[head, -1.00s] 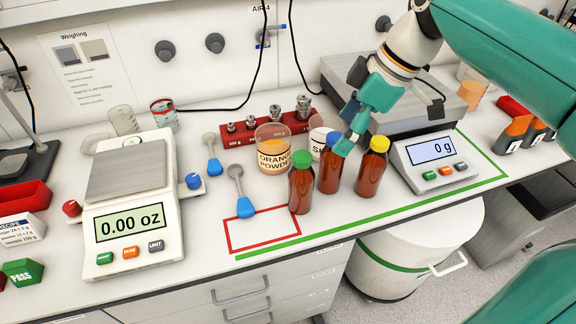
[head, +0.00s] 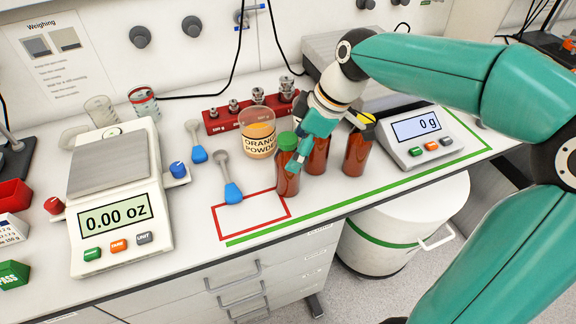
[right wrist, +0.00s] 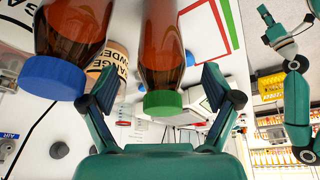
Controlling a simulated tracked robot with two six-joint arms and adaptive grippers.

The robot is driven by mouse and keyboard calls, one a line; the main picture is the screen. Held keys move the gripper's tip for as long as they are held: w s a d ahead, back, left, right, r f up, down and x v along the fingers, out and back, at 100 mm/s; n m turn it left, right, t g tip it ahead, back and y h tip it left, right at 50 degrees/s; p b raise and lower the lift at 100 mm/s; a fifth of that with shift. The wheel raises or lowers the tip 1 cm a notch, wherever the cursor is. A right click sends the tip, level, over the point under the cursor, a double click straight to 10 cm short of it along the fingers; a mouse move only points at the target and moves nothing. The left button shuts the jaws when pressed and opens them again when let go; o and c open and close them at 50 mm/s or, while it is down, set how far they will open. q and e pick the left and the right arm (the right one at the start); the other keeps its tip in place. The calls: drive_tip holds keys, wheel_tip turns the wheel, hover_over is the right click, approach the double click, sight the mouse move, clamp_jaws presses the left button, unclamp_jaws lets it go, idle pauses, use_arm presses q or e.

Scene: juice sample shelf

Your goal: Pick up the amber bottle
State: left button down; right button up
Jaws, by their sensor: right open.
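Three amber bottles stand in a row on the bench: one with a green cap (head: 287,176), a blue-capped one (head: 316,160) whose cap is hidden in the head view, and one with a yellow cap (head: 357,154). My right gripper (head: 298,155) is open at the green-capped bottle. In the right wrist view, the green cap (right wrist: 163,103) lies between its spread fingers (right wrist: 162,88), with gaps showing at both sides. The blue cap (right wrist: 53,78) is outside them, left. An arm, probably my left, shows small at upper right; its finger state is unclear.
An orange powder jar (head: 257,140) and red weight rack (head: 228,119) stand behind the bottles. A balance (head: 416,140) stands to the right, a scale (head: 121,215) to the left. A blue-handled spoon (head: 232,192) lies by the empty red outline (head: 250,216).

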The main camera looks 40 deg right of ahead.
drive_tip(key=x, duration=0.4)
drive_tip(key=shift+w+a+f, duration=0.15)
drive_tip(key=shift+a+f, duration=0.05)
drive_tip(key=shift+a, duration=0.05)
drive_tip(key=c, duration=1.4)
drive_tip(key=shift+r, duration=0.1)
drive_tip(key=shift+c, duration=0.2)
